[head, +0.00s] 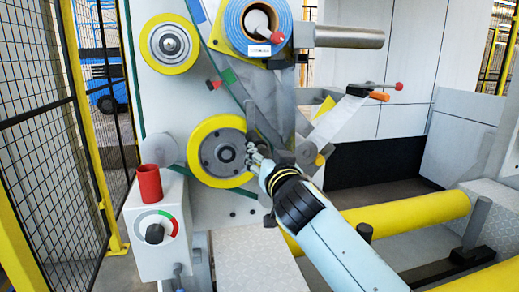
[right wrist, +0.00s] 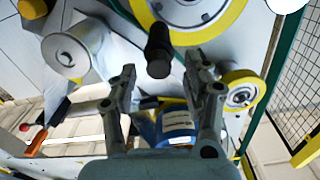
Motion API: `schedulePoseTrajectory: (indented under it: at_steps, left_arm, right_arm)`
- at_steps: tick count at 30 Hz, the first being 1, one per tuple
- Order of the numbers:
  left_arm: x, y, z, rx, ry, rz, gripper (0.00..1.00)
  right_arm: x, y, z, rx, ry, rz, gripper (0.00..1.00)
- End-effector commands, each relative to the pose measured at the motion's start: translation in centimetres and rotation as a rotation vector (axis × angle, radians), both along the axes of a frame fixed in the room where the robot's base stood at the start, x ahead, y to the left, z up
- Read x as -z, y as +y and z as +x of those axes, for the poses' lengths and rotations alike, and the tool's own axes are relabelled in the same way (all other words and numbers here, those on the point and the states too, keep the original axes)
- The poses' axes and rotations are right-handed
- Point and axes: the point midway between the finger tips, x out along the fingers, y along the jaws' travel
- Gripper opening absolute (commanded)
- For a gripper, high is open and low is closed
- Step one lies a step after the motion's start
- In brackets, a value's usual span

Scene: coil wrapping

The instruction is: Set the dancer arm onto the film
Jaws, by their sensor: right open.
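The film roll (head: 258,25) has a blue outer band and sits at the top of the grey machine panel. Grey film (head: 272,92) runs down from it. My right gripper (head: 255,150) is in front of the panel, at the right edge of a large yellow-rimmed wheel (head: 212,150). In the right wrist view its fingers (right wrist: 162,70) are spread apart. A black handle (right wrist: 158,50) shows between and just beyond the fingertips; it looks untouched. I cannot tell for certain that it belongs to the dancer arm. My left gripper is not in view.
A lever with an orange grip (head: 379,96) sticks out at the right. A control box (head: 158,240) with a red cylinder (head: 149,183) stands at the lower left. A yellow roller (head: 425,208) lies at the lower right. A mesh fence (head: 40,130) borders the left.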

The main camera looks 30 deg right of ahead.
Motion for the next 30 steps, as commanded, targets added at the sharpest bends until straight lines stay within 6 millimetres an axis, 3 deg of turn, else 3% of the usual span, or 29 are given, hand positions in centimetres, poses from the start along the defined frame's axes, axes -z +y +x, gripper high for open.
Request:
schedulePoseTrajectory:
  at_steps: [7, 18, 30]
  left_arm:
    - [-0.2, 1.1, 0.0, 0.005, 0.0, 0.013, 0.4]
    - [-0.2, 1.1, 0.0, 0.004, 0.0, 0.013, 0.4]
    - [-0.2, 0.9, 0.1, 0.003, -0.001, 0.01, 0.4]
  right_arm:
    - [0.0, -0.9, 3.5, 0.0, 0.0, -0.001, 0.49]
    - [0.1, -1.1, 4.2, 0.0, 0.001, -0.001, 0.49]
    - [0.1, -1.1, 4.1, 0.0, 0.001, -0.001, 0.0]
